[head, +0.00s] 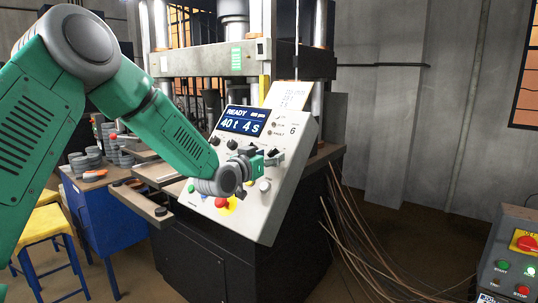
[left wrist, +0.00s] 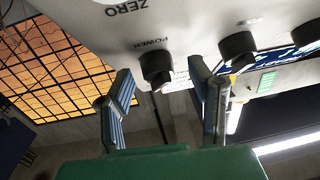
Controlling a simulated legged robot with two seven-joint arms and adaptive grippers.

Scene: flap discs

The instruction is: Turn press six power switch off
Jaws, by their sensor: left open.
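The press control panel (head: 283,190) is a tilted pale box with a lit display (head: 242,121) reading READY, 40 t, 4 s, and the number 6 printed on its right. My left gripper (head: 262,158) is at the panel's face, below the display. In the left wrist view the black knob labelled POWER (left wrist: 156,68) lies between the open fingers of my left gripper (left wrist: 161,78). I see space between the knob and both fingers; contact does not show. In the head view my gripper partly covers the knobs there. My right gripper is not in view.
A red button (head: 221,202) on a yellow plate sits low on the panel, near my wrist. Another black knob (left wrist: 237,46) is just right of the right finger. A blue bench (head: 95,205) with grey discs stands left. A grey control box (head: 515,255) stands at the right edge.

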